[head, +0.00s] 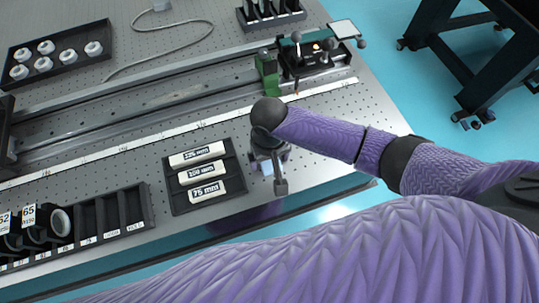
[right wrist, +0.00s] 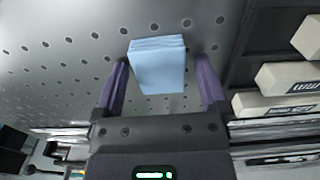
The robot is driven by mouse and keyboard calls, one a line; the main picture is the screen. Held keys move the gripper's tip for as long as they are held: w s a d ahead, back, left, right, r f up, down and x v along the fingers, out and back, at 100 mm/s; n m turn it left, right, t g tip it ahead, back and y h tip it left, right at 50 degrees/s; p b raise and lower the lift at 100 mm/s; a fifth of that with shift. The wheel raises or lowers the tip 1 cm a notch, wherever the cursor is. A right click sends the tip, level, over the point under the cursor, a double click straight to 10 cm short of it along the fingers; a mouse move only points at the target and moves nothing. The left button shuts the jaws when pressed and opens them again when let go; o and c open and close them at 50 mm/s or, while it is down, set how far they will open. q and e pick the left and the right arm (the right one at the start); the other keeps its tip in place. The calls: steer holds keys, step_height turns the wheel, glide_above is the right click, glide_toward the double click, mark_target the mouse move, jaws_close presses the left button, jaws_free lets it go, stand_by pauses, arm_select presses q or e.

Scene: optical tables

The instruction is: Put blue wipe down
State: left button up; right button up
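The blue wipe (right wrist: 157,68) is a light blue folded pad with a layered edge. In the right wrist view it lies between the two purple fingers of my right gripper (right wrist: 161,62), over the perforated metal table. A gap shows between the wipe and the right-hand finger, and the fingers stand wide apart. In the head view my right gripper (head: 268,160) points down near the table's front edge. Only a small bit of the wipe (head: 267,169) shows there, and the wrist hides the rest. My left gripper is not in view.
A black tray of labelled white blocks (head: 228,178) stands close to the left of the right gripper. A slotted black rack (head: 140,208) is farther left. A rail (head: 150,100) with a green-black device (head: 312,62) runs behind.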

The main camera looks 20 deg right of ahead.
step_height(320, 180, up, 12)
steer(key=p, duration=0.5)
steer(key=shift+r, duration=0.15)
